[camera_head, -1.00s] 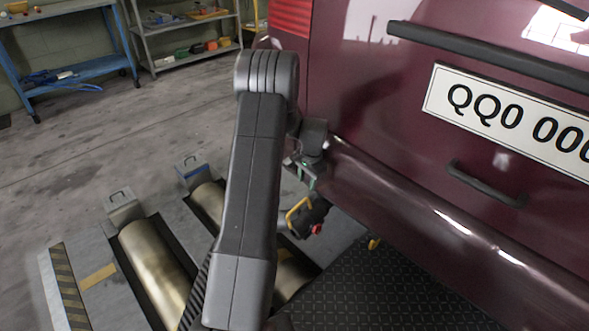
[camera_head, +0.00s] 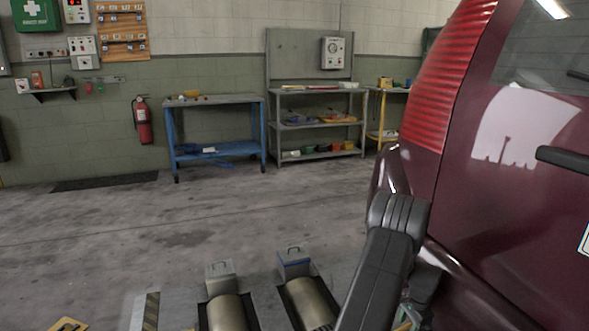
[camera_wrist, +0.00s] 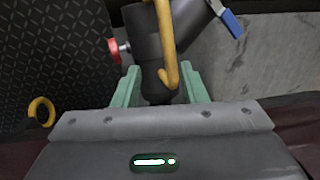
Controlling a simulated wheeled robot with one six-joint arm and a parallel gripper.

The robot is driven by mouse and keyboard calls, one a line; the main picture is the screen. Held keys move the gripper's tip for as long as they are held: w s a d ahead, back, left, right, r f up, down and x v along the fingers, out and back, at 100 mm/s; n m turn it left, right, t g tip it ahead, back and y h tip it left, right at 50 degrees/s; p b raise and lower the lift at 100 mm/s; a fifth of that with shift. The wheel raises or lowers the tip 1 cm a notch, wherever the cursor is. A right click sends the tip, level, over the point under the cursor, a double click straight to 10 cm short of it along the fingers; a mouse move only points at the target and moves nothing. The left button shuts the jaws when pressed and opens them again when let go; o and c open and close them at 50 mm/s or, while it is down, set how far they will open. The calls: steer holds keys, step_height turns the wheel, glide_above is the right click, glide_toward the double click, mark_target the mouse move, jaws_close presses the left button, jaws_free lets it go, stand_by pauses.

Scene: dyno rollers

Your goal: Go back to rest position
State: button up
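My gripper (camera_wrist: 160,72) shows in the wrist view with its two green fingers apart. A black nozzle-like fitting (camera_wrist: 152,48) with a yellow hooked handle (camera_wrist: 166,45) and a red knob (camera_wrist: 114,50) lies ahead of the fingers, and its dark end shows in the gap between them. I cannot tell whether a finger touches it. In the head view my arm reaches down beside the rear corner of a dark red vehicle (camera_head: 480,180). The gripper's tips are cut off or hidden there.
Two metal rollers (camera_head: 226,312) (camera_head: 308,302) are set in the floor left of my arm. The floor (camera_head: 120,225) between is open.

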mark_target(406, 329)
steer(key=f, duration=0.3)
steer(key=f+b, duration=0.1)
steer(key=shift+w+a+f, duration=0.1)
steer(key=shift+w+f, duration=0.05)
steer(key=shift+w, duration=0.1)
step_height(406, 329, up, 14)
steer(key=s+r+p, duration=0.1)
steer(key=p, duration=0.4)
steer(key=f+b, duration=0.1)
steer(key=f, duration=0.4)
steer(key=f+b, duration=0.2)
steer(key=f, duration=0.3)
steer(key=f+b, duration=0.2)
steer(key=f, duration=0.3)
steer(key=shift+w, duration=0.4)
steer(key=shift+w+r+p, duration=0.15)
steer(key=shift+r+p, duration=0.25)
steer(key=shift+r, duration=0.15)
steer(key=a, duration=0.2)
steer(key=s+a, duration=0.1)
steer(key=shift+s+a+f, duration=0.1)
steer(key=shift+a+f, duration=0.05)
steer(key=shift+f, duration=0.1)
steer(key=shift+s+a, duration=0.2)
steer(key=shift+a, duration=0.3)
